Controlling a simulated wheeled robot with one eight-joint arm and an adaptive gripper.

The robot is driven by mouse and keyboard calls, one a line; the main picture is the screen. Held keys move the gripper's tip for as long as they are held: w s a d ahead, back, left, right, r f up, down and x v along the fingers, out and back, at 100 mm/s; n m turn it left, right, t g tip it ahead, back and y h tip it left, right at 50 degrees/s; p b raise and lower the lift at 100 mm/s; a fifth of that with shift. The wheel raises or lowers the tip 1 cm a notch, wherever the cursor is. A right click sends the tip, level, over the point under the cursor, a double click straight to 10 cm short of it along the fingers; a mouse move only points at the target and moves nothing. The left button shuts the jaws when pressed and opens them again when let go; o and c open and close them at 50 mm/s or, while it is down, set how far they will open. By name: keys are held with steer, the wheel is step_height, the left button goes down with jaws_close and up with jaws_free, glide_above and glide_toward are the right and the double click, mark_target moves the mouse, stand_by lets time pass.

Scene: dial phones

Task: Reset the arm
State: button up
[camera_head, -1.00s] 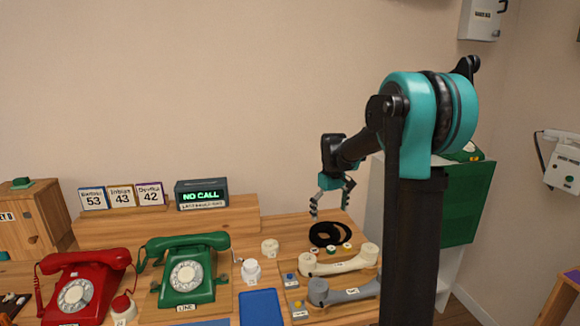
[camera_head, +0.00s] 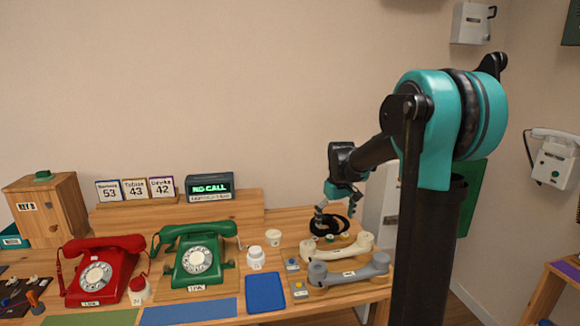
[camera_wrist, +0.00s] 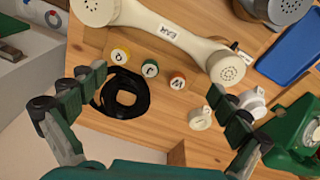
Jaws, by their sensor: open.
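My gripper (camera_wrist: 160,108) is open and empty in the wrist view, its two dark green fingers spread wide. In the head view my gripper (camera_head: 338,206) hangs at the end of my bent arm, above the back right part of the wooden table, near a black coiled loop (camera_head: 329,225). In the wrist view the black loop (camera_wrist: 122,94) and several small lettered buttons lie between the fingers as seen, below the gripper. The cream handset (camera_wrist: 160,30) lies beyond them. I cannot tell the exact height of the fingertips over the table.
A red dial phone (camera_head: 99,270) and a green dial phone (camera_head: 198,258) stand on the table. The grey handset (camera_head: 348,270) lies on a board at the right. A blue mat (camera_head: 265,292) lies at the front. A NO CALL display (camera_head: 210,187) stands on the back shelf.

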steer(key=s+d+f+m+t, duration=0.1)
steer(key=s+t, duration=0.1)
steer(key=s, duration=0.2)
steer(key=s+d+f+m+t, duration=0.1)
steer(key=s+m+t, duration=0.1)
steer(key=s, duration=0.3)
steer(key=s+d+f+m+t, duration=0.1)
steer(key=s+f+m+t, duration=0.1)
steer(key=s, duration=0.3)
steer(key=shift+d+f, duration=0.1)
steer(key=shift+d, duration=0.3)
steer(key=s+f+g, duration=0.2)
steer(key=s+f, duration=0.4)
steer(key=s, duration=0.5)
steer(key=shift+f, duration=0.25)
